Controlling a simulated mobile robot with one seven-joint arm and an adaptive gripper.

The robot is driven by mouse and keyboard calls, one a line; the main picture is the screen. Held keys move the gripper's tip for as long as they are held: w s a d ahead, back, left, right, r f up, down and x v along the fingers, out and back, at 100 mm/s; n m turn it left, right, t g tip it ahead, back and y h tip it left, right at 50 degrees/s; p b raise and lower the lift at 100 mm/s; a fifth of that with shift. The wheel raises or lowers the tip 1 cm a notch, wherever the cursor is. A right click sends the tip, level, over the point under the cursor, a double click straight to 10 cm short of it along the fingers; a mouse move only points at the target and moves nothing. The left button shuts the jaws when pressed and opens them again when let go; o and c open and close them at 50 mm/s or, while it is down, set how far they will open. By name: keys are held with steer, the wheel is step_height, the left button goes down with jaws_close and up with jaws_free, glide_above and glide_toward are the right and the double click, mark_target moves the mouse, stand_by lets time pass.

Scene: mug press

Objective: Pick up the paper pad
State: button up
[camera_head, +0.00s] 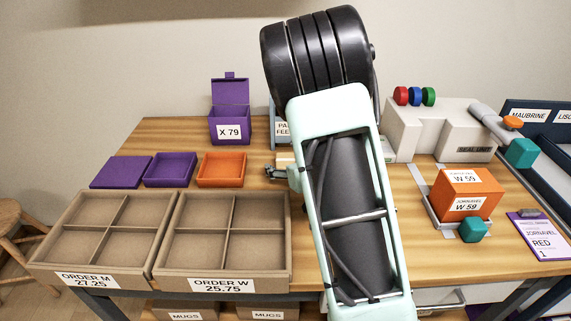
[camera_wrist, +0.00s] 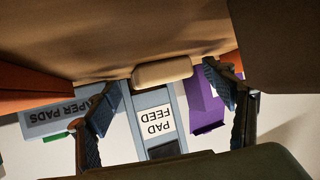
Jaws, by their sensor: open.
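A pale cream block with rounded edges, apparently the paper pad (camera_wrist: 162,71), lies at the foot of the blue-grey pad feed (camera_wrist: 155,121) in the wrist view, which is upside down. In the head view a cream piece (camera_head: 286,158) shows just above my gripper, mostly hidden by my arm. My gripper (camera_head: 275,172) is low over the table there, its dark fingertips pointing left. In the wrist view my gripper (camera_wrist: 166,92) is open, one finger on each side of the pad in the picture. I see no contact with the pad.
An open purple box (camera_head: 230,122) marked X 79 stands left of the feed. Purple and orange trays (camera_head: 221,170) and divided order crates (camera_head: 225,232) lie left of my arm. The seal unit (camera_head: 440,130) and an orange W 59 box (camera_head: 466,193) stand right.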

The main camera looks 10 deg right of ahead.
steer(key=shift+w, duration=0.15)
steer(key=c, duration=1.3)
